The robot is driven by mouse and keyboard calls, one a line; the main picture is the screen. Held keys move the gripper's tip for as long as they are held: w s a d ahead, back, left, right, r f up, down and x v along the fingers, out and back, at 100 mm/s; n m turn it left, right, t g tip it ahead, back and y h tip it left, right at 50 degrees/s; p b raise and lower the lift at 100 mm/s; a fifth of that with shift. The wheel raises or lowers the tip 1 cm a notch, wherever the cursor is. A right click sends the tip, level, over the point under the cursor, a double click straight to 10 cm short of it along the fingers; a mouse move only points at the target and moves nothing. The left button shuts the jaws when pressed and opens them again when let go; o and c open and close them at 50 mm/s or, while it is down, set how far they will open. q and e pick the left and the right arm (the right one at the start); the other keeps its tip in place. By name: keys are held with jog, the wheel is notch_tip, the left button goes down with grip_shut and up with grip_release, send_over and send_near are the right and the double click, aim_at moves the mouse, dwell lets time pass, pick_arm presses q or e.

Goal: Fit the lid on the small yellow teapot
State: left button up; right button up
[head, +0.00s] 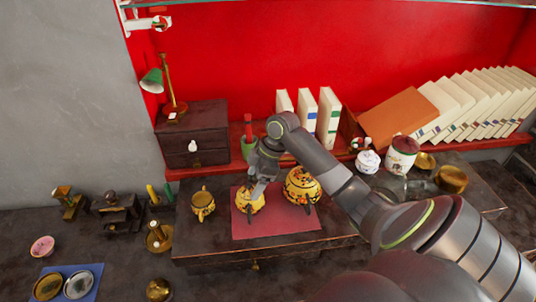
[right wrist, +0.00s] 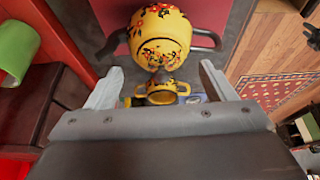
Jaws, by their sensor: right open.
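The small yellow teapot (head: 250,203), painted with flowers, stands on the red mat (head: 275,227). In the right wrist view the teapot (right wrist: 150,27) appears close and upside down, with a dark handle. A flower-painted lid with a small knob (right wrist: 161,55) appears to rest on its top; I cannot tell if it is fully seated. My right gripper (head: 259,190) is just above the teapot and partly hides it in the head view. Its fingers are apart on either side of the knob, with nothing held between them. My left gripper is not in view.
A larger yellow teapot (head: 302,187) stands close on the right. A yellow two-handled pot (head: 203,206) stands left of the mat. A green cup (head: 249,150) and a dark drawer box (head: 192,135) are behind. The mat's front part is bare.

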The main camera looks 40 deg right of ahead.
jog(key=b+v, duration=0.1)
jog(key=v, duration=1.3)
jog(key=shift+b, duration=0.35)
